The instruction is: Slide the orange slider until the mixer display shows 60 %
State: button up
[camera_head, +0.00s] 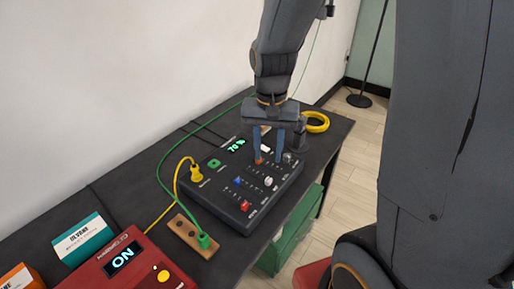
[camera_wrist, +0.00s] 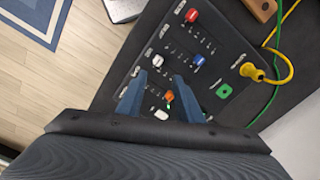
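The mixer (camera_head: 222,192) is a dark panel on the dark bench, and its display (camera_head: 236,145) reads 70 %. The orange slider (camera_head: 258,161) is on the panel, by the tip of one finger in the head view. My gripper (camera_head: 268,160) points down over the panel with its two blue fingers apart. In the wrist view my gripper (camera_wrist: 160,85) is open, and the orange slider (camera_wrist: 169,97) shows between the fingers, nearer the right one. I cannot tell whether that finger touches it.
Blue (camera_head: 238,181), red (camera_head: 245,206) and white (camera_head: 268,181) sliders sit close by. A yellow plug (camera_head: 196,173) and green button (camera_head: 214,163) are on the panel. A red box (camera_head: 130,265) reading ON stands at lower left. Yellow tape (camera_head: 317,122) lies behind.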

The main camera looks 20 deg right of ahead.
jog(key=w+m, duration=0.1)
jog(key=w, duration=0.1)
jog(key=w+m, duration=0.2)
jog(key=w, duration=0.1)
jog(key=w+m+p, duration=0.1)
jog(key=w+m, duration=0.1)
jog(key=w, duration=0.1)
jog(key=shift+w+f, duration=0.1)
jog(key=shift+f, duration=0.25)
jog(key=shift+w+f+m, duration=0.15)
jog(key=shift+f+m, duration=0.1)
jog(key=shift+m, duration=0.05)
notch_tip(320, 180, down, 7)
jog(key=shift+f+p, duration=0.15)
jog(key=shift+p, duration=0.6)
grip_shut()
